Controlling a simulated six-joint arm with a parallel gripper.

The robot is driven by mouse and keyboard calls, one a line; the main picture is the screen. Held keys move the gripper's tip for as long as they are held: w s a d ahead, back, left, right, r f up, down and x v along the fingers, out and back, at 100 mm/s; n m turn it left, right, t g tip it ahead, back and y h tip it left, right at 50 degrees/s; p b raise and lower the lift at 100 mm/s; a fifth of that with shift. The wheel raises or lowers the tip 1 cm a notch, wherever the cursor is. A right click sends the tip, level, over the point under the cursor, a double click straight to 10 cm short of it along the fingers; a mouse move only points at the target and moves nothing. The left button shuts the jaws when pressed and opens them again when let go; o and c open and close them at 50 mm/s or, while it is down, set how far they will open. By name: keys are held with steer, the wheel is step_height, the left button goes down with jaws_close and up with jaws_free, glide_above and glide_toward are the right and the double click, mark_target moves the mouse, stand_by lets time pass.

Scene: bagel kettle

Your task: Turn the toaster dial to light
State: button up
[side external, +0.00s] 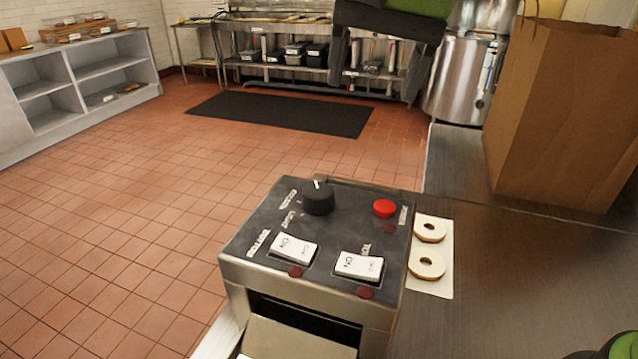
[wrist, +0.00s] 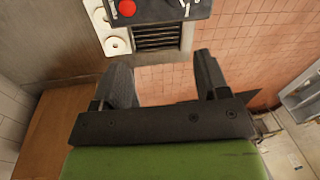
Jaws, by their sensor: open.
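The toaster (side external: 335,232) stands at the lower middle of the side view, with a dark sloping control panel. Its black dial (side external: 318,198) sits near the panel's upper left, and a white pointer mark on it faces away from the camera. Small white lettering lies left of the dial, too unclear to read surely. In the wrist view only part of the toaster (wrist: 157,36) shows at the top, and I cannot make out the dial. My gripper (side external: 372,96) is open and empty, high above and beyond the toaster. Its two fingers (wrist: 163,65) are spread apart in the wrist view.
A red button (side external: 384,208) and two white rocker switches (side external: 293,248) (side external: 359,266) share the panel. Two bagel halves (side external: 428,264) lie on white paper right of the toaster. A tall paper bag (side external: 555,115) stands on the metal counter (side external: 500,290). The tiled floor is open at left.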

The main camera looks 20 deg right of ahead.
steer(key=m, duration=0.1)
glide_toward(319, 190)
steer(key=shift+g+h, duration=0.3)
steer(key=shift+g, duration=0.1)
steer(key=f, duration=0.6)
steer(key=w+a+f, duration=0.1)
steer(key=f, duration=0.2)
steer(key=shift+f, duration=0.2)
steer(key=c, duration=0.9)
